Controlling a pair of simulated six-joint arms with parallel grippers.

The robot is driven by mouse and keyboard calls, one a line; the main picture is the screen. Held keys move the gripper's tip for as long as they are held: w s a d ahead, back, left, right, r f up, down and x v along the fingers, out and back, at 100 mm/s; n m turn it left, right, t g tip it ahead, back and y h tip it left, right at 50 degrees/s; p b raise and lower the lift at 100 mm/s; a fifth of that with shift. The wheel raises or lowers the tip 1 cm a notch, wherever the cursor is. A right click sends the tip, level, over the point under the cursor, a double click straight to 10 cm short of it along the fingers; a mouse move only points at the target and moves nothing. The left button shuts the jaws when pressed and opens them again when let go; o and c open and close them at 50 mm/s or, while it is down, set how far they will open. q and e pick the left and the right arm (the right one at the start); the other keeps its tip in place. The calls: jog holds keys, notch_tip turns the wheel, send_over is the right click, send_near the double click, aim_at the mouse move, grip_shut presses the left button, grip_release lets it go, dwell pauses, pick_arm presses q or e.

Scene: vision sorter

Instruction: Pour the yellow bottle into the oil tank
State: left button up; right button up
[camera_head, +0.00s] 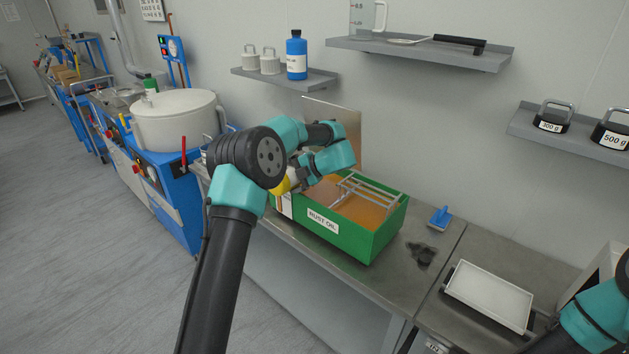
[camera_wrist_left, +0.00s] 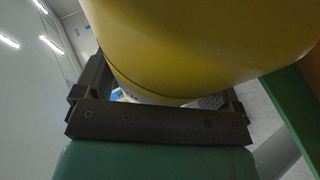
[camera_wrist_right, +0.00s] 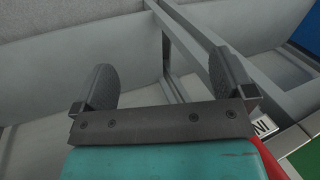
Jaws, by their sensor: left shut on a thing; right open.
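My left gripper (camera_wrist_left: 155,95) is shut on the yellow bottle (camera_wrist_left: 210,40), whose large yellow body fills the top of the left wrist view. In the head view the yellow bottle (camera_head: 280,186) is mostly hidden behind my left arm. It is at the left end of the oil tank and looks tilted; I cannot see its mouth or any liquid leaving it. The oil tank (camera_head: 372,244) is a green open box labelled RUST OIL, with brownish oil and a metal rack inside. My right gripper (camera_wrist_right: 165,82) is open and empty in the right wrist view.
The tank stands on a steel bench (camera_head: 430,240) with a blue-handled tool (camera_head: 440,217), small dark pieces (camera_head: 422,254) and a white tray (camera_head: 490,295) to its right. A shelf with a blue bottle (camera_head: 296,56) hangs behind. A white round vessel (camera_head: 175,120) stands left.

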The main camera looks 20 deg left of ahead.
pick_arm(q)
jog(key=shift+w+r+m+g, duration=0.1)
jog(key=shift+r+m+g, duration=0.05)
jog(key=shift+m+g, duration=0.15)
dwell(0.9)
jog(key=shift+w+d+r+m+g+y, duration=0.1)
jog(key=shift+w+r+m+g+y, duration=0.15)
jog(key=shift+r, duration=0.25)
jog(key=shift+w+d+r+m+g+y, duration=0.1)
jog(key=shift+w+r+m+g+y, duration=0.15)
jog(key=shift+r, duration=0.2)
dwell(0.8)
jog(key=shift+w+d+r+m+g+y, duration=0.1)
jog(key=shift+w+r+m+g+y, duration=0.2)
jog(key=shift+r, duration=0.2)
jog(key=shift+w+d+r+m+g+y, duration=0.1)
jog(key=shift+w+r+m+g+y, duration=0.1)
jog(key=shift+w+r+m, duration=0.25)
dwell(0.8)
jog(key=shift+s, duration=0.15)
jog(key=s+f+n, duration=0.1)
jog(key=s+f+n+t+h, duration=0.1)
jog(key=f, duration=0.1)
jog(key=shift+a+t, duration=0.3)
jog(key=shift+a, duration=0.05)
jog(key=shift+f+h, duration=0.25)
jog(key=shift+h, duration=0.05)
jog(key=shift+n, duration=0.25)
